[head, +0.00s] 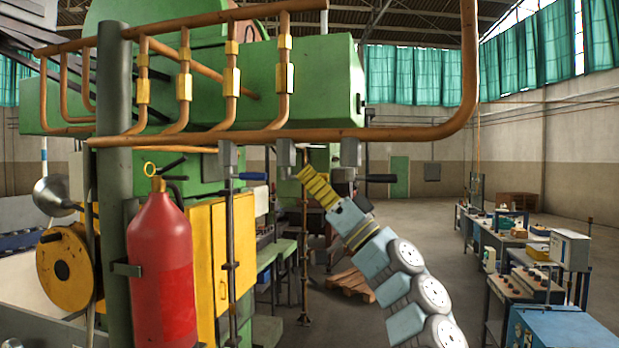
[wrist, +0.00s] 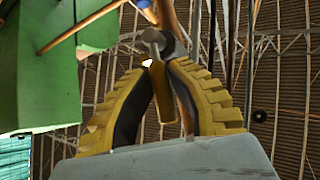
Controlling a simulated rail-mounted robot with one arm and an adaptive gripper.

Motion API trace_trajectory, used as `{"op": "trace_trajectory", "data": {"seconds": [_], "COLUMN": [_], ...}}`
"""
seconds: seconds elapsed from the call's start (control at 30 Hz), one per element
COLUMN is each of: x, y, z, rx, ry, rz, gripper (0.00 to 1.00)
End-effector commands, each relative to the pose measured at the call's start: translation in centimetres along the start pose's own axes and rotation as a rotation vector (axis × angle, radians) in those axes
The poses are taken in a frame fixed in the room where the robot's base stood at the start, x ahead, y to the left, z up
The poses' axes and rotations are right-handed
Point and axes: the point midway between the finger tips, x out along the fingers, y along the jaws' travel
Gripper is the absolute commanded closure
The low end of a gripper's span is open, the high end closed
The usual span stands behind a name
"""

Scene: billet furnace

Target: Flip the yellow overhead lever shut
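Grey valves hang below the orange overhead pipe (head: 230,138). My gripper (head: 304,172) reaches up from the lower right to the middle valve (head: 286,153). Its ridged yellow fingers hide the lever in the head view. In the wrist view the yellow lever (wrist: 156,88) lies between the tips of my gripper (wrist: 158,70), just below the grey valve body (wrist: 155,42). The fingertips lean inward and look closed against its two sides. The lever hangs tilted downward from the valve. Its exact contact with the pads is partly hidden.
A valve with a blue handle (head: 252,176) is at the left; another with a dark handle (head: 381,178) is at the right. A red fire extinguisher (head: 162,255) and yellow cabinet (head: 205,260) stand left. Benches (head: 520,250) stand right, with open floor between.

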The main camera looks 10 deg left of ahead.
Motion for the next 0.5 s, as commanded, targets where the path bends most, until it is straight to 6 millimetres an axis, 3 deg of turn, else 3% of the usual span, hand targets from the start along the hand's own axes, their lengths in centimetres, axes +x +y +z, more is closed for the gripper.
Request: {"op": "trace_trajectory", "data": {"seconds": [0.03,0.1,0.5], "x": [0.08,0.06,-0.4], "y": [0.01,-0.01,0.01], "z": [0.15,0.09,-0.05], "rx": [0.002,0.001,-0.001], "ry": [-0.001,-0.001,0.001], "rz": [-0.001,-0.001,-0.001], "gripper": [0.69,0.57,0.57]}}
